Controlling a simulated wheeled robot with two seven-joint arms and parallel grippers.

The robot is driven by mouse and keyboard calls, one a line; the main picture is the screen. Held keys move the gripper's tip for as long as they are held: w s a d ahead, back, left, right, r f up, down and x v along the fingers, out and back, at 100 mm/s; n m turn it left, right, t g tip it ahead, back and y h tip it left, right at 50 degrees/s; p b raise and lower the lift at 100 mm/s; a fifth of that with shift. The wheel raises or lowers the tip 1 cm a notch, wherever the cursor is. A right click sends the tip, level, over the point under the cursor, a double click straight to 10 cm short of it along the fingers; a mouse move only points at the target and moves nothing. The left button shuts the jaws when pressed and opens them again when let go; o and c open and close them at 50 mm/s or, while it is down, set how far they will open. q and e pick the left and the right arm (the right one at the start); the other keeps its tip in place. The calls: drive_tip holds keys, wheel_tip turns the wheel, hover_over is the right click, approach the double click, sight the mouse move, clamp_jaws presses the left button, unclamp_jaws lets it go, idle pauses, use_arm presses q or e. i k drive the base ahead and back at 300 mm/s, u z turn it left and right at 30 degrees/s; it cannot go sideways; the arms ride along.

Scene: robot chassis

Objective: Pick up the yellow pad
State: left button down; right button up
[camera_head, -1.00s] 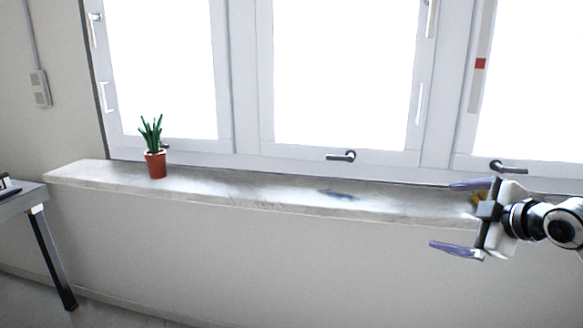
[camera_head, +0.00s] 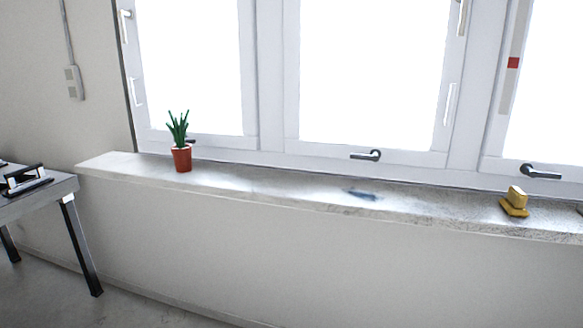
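A yellow object (camera_head: 515,203), likely the yellow pad, stands on the right part of the stone window sill (camera_head: 290,192). It has a flat, wider base with an upright block on top. Neither of my grippers is in view, and nothing covers the yellow object.
A green plant in a red pot (camera_head: 182,158) stands on the left part of the sill. A dark smudge (camera_head: 362,195) marks the sill's middle. A grey table (camera_head: 40,198) with a black item (camera_head: 27,180) is at the left. Window handles (camera_head: 541,172) are above the sill.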

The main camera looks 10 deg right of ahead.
sight(515, 203)
drive_tip(key=z, duration=1.45)
